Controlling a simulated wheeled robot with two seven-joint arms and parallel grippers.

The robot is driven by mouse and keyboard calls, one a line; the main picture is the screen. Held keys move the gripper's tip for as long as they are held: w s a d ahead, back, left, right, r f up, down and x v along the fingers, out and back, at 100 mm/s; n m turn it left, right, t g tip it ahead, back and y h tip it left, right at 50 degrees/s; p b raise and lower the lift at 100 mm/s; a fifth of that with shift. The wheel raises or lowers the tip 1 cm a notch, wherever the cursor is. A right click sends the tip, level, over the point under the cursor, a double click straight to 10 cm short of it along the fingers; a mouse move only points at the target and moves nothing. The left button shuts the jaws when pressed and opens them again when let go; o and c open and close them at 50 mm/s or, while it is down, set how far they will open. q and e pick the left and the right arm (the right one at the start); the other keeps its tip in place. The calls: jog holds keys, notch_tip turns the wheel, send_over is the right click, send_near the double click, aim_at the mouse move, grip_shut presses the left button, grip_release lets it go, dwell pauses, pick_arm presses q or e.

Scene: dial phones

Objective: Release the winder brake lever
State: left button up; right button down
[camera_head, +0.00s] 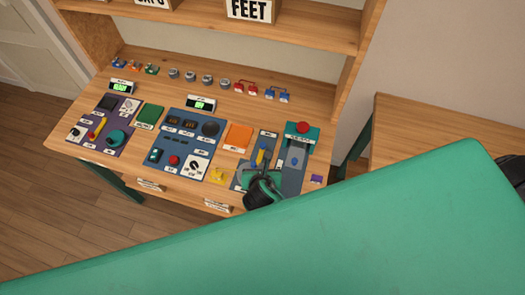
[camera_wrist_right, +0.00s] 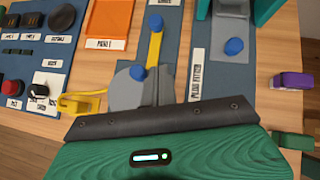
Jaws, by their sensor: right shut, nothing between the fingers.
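A yellow lever with a blue knob (camera_head: 261,157) stands on a blue-grey panel at the right part of the desk. I take it for the winder brake lever; its label is too small to read. In the right wrist view the yellow lever (camera_wrist_right: 155,52) runs up from a grey base, with a blue knob at its top and another blue knob at lower left. My right gripper (camera_head: 262,186) is shut and empty, just in front of the lever's base. It hides part of the panel, and I cannot tell if it touches the lever. My left gripper is out of view.
A panel with a red button (camera_head: 302,127) and a blue knob (camera_wrist_right: 233,47) is right of the lever. An orange plate (camera_head: 238,136) is to its left. A yellow part (camera_wrist_right: 82,103) and a purple block (camera_wrist_right: 293,81) are nearby. My green body covers the lower foreground.

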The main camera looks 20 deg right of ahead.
aim_at(265, 144)
jog(key=x, duration=0.3)
jog(key=shift+w, duration=0.1)
jog(key=w+p, duration=0.1)
jog(key=w+d+p, duration=0.1)
jog(key=w, duration=0.1)
jog(key=shift+w+d+f, duration=0.1)
jog(key=shift+w, duration=0.05)
jog(key=shift+w+d+f, duration=0.15)
jog(key=shift+w+d, duration=0.05)
jog(key=shift+w, duration=0.2)
jog(key=p, duration=0.1)
jog(key=w+p, duration=0.1)
jog(key=shift+w+d+r+p, duration=0.2)
jog(key=shift+d+r+p, duration=0.1)
jog(key=shift+r, duration=0.05)
jog(key=shift+w+d+p, duration=0.25)
jog(key=shift+w+p, duration=0.05)
jog(key=shift+p, duration=0.05)
jog(key=shift+w+d+f, duration=0.2)
jog(key=shift+d, duration=0.1)
